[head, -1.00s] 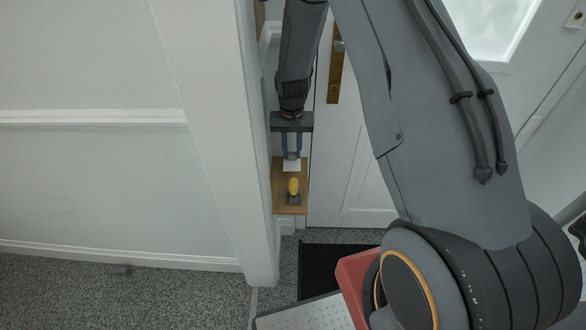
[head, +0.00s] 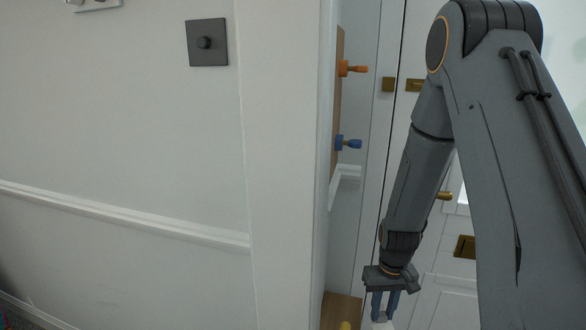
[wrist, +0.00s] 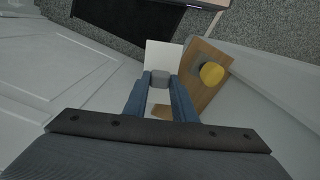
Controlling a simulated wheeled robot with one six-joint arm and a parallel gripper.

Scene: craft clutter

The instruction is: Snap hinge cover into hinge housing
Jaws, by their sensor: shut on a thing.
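My gripper (wrist: 160,82) is shut on a small grey rounded piece (wrist: 159,77). A flat white square piece (wrist: 163,54) shows just beyond the fingertips, seemingly joined to the grey piece. I cannot tell for sure whether this is the hinge cover. In the head view my gripper (head: 384,308) is near the bottom edge, to the right of the wooden shelf (head: 340,308), with white just below its fingers. A yellow rounded piece (wrist: 211,72) on a grey base stands on the shelf, right of my gripper in the wrist view. No hinge housing can be clearly made out.
Orange (head: 352,69) and blue (head: 348,143) knobbed pieces stick out from a wooden board on the recess wall above the shelf. A white wall edge (head: 285,160) stands left of the recess. Cupboard doors with brass handles are behind my arm.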

